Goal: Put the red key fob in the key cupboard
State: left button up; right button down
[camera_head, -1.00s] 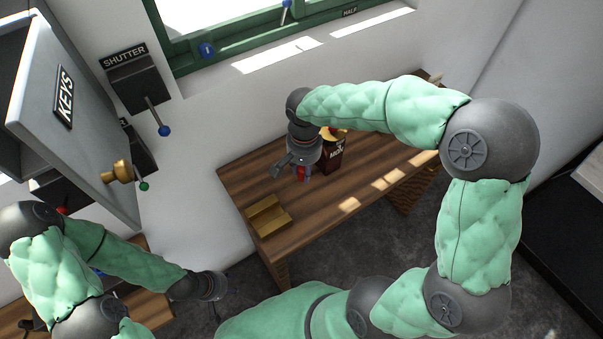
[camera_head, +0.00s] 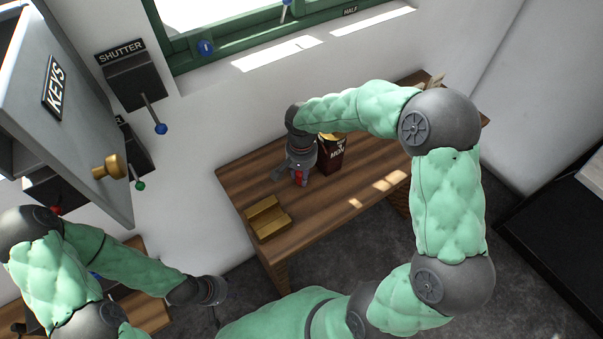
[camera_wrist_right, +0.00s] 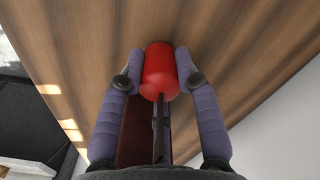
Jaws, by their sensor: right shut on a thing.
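The red key fob (camera_wrist_right: 160,70) is a red cylinder between the two fingers of my right gripper (camera_wrist_right: 160,78), which is shut on it. In the head view the fob (camera_head: 299,177) shows as a small red patch at my right gripper (camera_head: 297,177), over the wooden table. I cannot tell whether the fob touches the tabletop. The key cupboard (camera_head: 88,120) at the upper left is grey, with a KEYS label and a brass knob; its door stands open. Most of its inside is hidden. My left gripper (camera_head: 215,291) is low at the left; its fingers are not clear.
A dark carton (camera_head: 331,152) stands close beside my right gripper on the table (camera_head: 330,205). A brass-coloured stepped block (camera_head: 267,218) sits at the table's left end. A shutter lever box (camera_head: 133,80) is on the wall right of the cupboard.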

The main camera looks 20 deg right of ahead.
jog(key=shift+f, duration=0.2)
jog(key=c, duration=0.9)
grip_release()
jog(key=shift+r, duration=0.1)
